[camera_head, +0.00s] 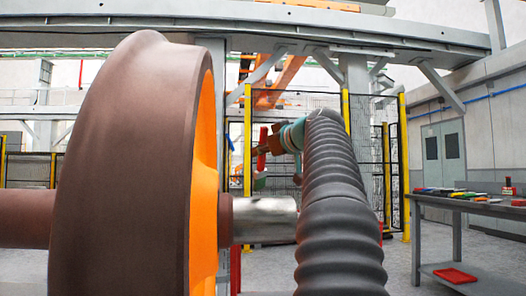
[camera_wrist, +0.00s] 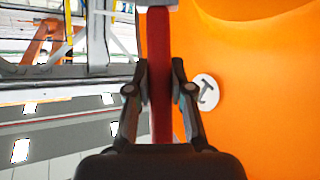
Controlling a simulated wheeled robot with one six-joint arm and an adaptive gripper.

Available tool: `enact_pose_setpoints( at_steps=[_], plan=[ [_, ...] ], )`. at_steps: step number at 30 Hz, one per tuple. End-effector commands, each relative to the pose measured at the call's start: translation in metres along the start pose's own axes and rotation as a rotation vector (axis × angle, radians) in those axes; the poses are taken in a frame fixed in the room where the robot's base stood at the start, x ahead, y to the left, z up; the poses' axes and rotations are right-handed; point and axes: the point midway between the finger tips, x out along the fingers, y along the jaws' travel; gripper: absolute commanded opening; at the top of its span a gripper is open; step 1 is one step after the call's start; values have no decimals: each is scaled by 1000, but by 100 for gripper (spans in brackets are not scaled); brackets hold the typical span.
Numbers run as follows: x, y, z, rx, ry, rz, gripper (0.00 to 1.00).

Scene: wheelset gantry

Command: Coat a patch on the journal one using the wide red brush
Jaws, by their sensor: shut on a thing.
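My gripper (camera_wrist: 161,78) is shut on the red handle of the brush (camera_wrist: 159,50) in the wrist view. A pale part crosses the handle's far end at the top edge; the bristles are not clear there. In the head view the red brush (camera_head: 262,140) is small, beyond my arm, above the journal's level. The journal (camera_head: 264,219) is a bare silver stub right of the wheel, partly hidden by my arm. The brush appears apart from it. A round white label (camera_wrist: 205,94) with a dark mark sits on the orange wheel face (camera_wrist: 260,60).
The big brown wheel (camera_head: 125,170) fills the left of the head view. A workbench (camera_head: 480,209) with several coloured items stands at the right, with a red tray (camera_head: 455,275) on its lower shelf. Yellow-posted fencing (camera_head: 405,165) stands behind.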

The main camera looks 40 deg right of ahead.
Motion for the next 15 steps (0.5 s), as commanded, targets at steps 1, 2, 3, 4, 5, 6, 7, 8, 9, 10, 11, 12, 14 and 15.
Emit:
enact_pose_setpoints(
  at_steps=[1, 2, 3, 4, 5, 6, 7, 8, 9, 10, 11, 12, 14, 15],
  plan=[
    [-1, 3, -9, 0, 0, 0, 0],
    [-1, 4, -11, 0, 0, 0, 0],
    [-2, 5, -14, 0, 0, 0, 0],
    [-2, 6, -17, 0, 0, 0, 0],
    [-2, 6, -19, 0, 0, 0, 0],
    [-3, 7, -23, 0, 0, 0, 0],
    [-3, 8, -25, 0, 0, 0, 0],
    [-3, 9, -28, 0, 1, 0, 0],
    [-4, 10, -31, 0, 1, 1, 0],
    [-4, 11, -33, 0, 1, 1, 0],
    [-4, 12, -36, 0, 1, 1, 0],
    [-5, 13, -39, 0, 1, 1, 0],
    [-5, 14, -42, 0, 0, 1, 0],
    [-5, 14, -43, 0, 0, 1, 0]
  ],
)
